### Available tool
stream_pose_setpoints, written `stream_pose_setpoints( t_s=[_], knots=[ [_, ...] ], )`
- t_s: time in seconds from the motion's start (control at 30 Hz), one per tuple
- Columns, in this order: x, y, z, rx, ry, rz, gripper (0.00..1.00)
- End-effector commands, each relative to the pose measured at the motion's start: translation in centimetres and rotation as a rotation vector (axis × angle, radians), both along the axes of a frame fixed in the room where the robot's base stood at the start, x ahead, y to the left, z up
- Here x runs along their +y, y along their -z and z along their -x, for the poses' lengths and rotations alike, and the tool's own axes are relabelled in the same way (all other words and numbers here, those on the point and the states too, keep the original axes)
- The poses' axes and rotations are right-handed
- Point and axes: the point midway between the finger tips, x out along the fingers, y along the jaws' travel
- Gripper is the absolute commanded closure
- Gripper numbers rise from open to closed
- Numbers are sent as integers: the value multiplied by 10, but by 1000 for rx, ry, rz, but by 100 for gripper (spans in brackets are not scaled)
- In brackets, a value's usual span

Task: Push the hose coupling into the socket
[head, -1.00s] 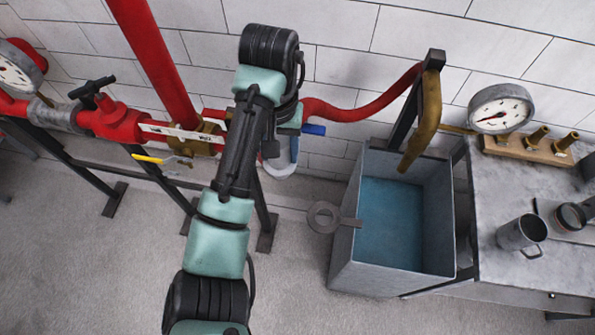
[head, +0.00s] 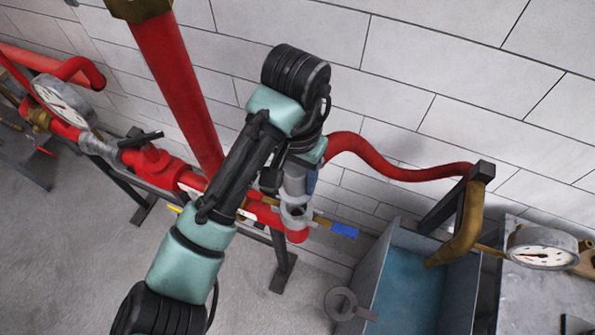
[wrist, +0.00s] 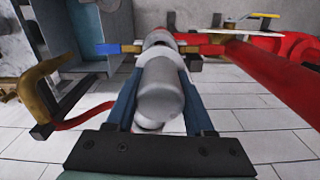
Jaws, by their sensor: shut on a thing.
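The hose coupling, a grey cylinder (wrist: 165,92), sits between the blue fingers of my gripper (wrist: 160,80) in the wrist view. My gripper is shut on it. In the head view the coupling (head: 295,182) points down at the grey collar of the socket (head: 297,214) on the red pipe's end. The coupling's lower end meets or nearly meets the socket; I cannot tell how deep it is. The wrist view shows the socket (wrist: 158,40) just beyond the coupling. The red hose (head: 400,172) runs off to the right. My arm hides part of the pipe.
A lever with a blue grip (head: 344,230) sticks out right of the socket. A grey water tank (head: 372,270) stands at the right, with a brass spout (head: 462,235) above it. A tall red pipe (head: 182,90) rises left of my arm. The tiled wall is close behind.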

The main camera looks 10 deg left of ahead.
Motion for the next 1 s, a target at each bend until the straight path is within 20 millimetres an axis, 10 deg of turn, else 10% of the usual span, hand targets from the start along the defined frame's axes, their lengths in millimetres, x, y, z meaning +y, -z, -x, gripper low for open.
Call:
stream_pose_setpoints(
  t_s=[1.0],
  knots=[
    [0,54,0,0,-1,0,100]
  ],
)
